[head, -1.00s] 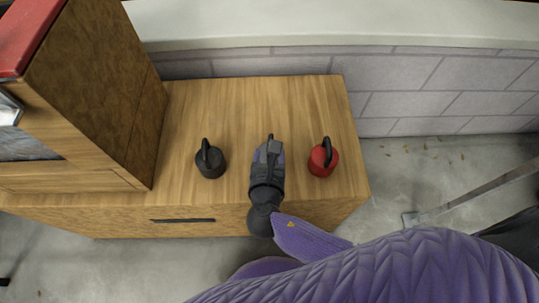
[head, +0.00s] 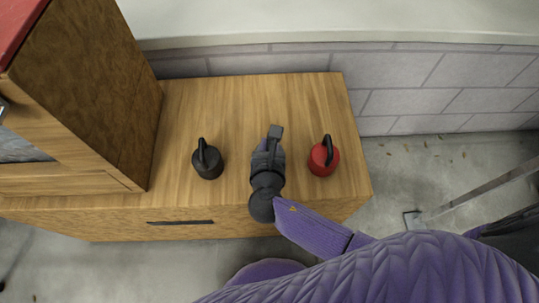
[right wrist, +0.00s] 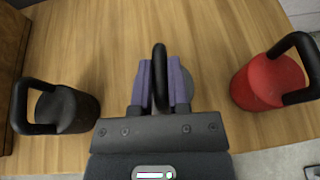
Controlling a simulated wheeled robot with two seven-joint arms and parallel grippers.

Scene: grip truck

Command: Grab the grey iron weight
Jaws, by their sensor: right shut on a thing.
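The grey iron weight stands between a black weight and a red weight. In the right wrist view its grey body (right wrist: 190,84) shows only in part behind my fingers, with its dark loop handle (right wrist: 159,62) between them. My right gripper (head: 269,150) is over the middle of the wooden cabinet top. In the right wrist view its purple fingers (right wrist: 162,85) are shut on the handle from both sides. In the head view the gripper hides most of the grey weight. My left gripper is not in view.
The black weight (head: 208,163) stands to the left and the red weight (head: 323,160) to the right, both apart from my gripper. A tall wooden cabinet (head: 95,85) rises at the left. The wooden top (head: 240,100) is clear behind the weights.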

